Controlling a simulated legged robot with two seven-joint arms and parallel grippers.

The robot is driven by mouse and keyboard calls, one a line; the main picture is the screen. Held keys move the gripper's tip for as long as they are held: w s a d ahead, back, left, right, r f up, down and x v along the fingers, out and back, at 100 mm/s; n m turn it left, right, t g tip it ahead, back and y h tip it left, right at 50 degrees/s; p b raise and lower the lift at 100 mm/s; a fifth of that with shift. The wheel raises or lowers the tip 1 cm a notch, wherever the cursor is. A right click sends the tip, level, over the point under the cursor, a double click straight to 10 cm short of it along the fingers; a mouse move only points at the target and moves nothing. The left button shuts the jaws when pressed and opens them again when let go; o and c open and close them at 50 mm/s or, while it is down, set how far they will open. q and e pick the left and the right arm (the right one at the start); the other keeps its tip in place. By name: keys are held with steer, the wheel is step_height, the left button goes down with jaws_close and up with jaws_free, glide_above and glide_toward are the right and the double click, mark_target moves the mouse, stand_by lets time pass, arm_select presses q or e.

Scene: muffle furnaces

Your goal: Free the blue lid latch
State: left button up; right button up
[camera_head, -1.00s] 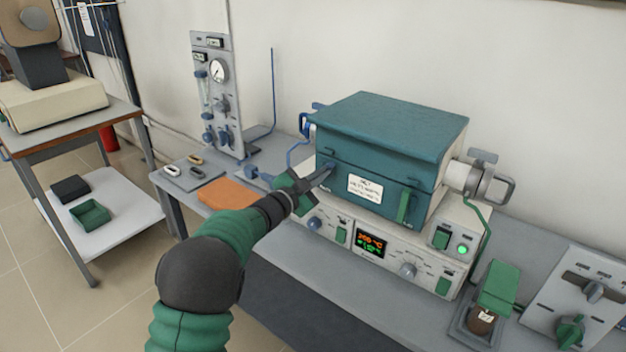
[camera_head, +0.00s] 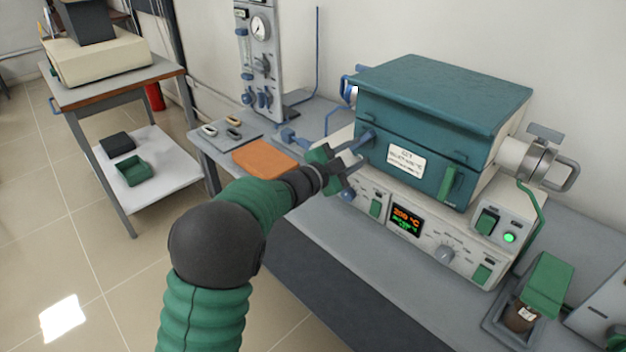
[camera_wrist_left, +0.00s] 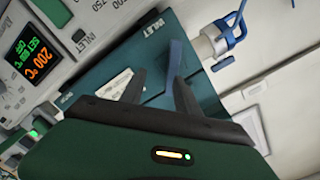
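The teal furnace (camera_head: 430,115) stands on the bench with its lid (camera_head: 445,85) down. The blue lid latch (camera_head: 366,136) is on the left part of its front face. In the left wrist view the latch (camera_wrist_left: 176,57) is a blue bar sticking out beyond the fingertips, close to one finger. My left gripper (camera_head: 361,152) is at the latch with its two dark fingers spread apart. The fingers also show apart in the left wrist view (camera_wrist_left: 160,78). I cannot tell whether a finger touches the latch. My right gripper is not in view.
A control panel with an orange and green display (camera_head: 406,219) sits below the furnace. A metal clamp fitting (camera_head: 540,165) juts out on the right. An orange pad (camera_head: 264,162) and a gas panel (camera_head: 262,60) stand to the left. A green-lidded holder (camera_head: 547,284) is at the lower right.

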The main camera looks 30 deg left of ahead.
arm_select(q)
steer(key=v, duration=1.5)
steer(key=shift+s+a+b, duration=0.2)
steer(key=shift+s+b, duration=0.1)
steer(key=shift+b, duration=0.1)
stand_by(0.3)
steer(key=p+v, duration=0.1)
steer(key=v, duration=1.5)
steer(key=shift+s+a+p, duration=0.2)
steer(key=shift+s+p, duration=0.15)
steer(key=shift+p, duration=0.05)
